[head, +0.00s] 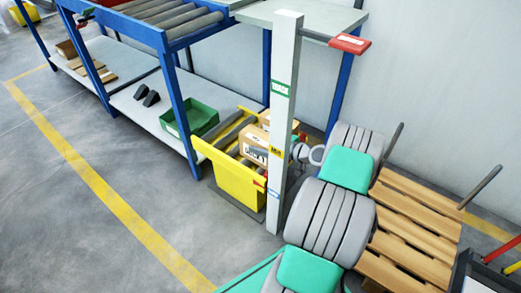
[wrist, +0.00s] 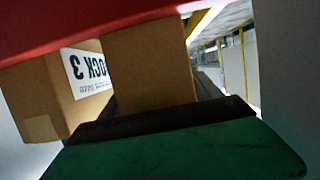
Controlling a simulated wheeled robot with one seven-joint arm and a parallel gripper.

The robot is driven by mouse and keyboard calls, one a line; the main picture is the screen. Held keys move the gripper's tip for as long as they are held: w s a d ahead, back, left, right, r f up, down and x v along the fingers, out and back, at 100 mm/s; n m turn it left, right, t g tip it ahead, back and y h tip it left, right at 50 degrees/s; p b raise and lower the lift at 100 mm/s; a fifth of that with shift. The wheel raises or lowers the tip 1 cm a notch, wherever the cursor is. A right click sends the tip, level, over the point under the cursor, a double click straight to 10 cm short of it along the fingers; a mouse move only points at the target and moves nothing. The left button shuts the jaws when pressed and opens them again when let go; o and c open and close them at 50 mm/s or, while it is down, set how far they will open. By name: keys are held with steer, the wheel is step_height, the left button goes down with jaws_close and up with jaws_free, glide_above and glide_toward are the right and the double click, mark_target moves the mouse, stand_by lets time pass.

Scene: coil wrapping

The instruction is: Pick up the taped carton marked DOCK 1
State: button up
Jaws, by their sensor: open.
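In the wrist view, one carton (wrist: 35,92) bears an upside-down label reading about DOCK 3. A plain cardboard face (wrist: 150,65) stands beside it, overlapping that label; no marking shows on it. My gripper (wrist: 160,72) is open, with a red part above and a green, dark-edged part below that plain face. In the head view the gripper is mostly hidden behind the post.
A wooden pallet (head: 415,225) is at right. The floor at left is clear.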

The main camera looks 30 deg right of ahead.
steer(key=shift+c, duration=0.3)
jaws_close()
stand_by(0.4)
steer(key=shift+r, duration=0.1)
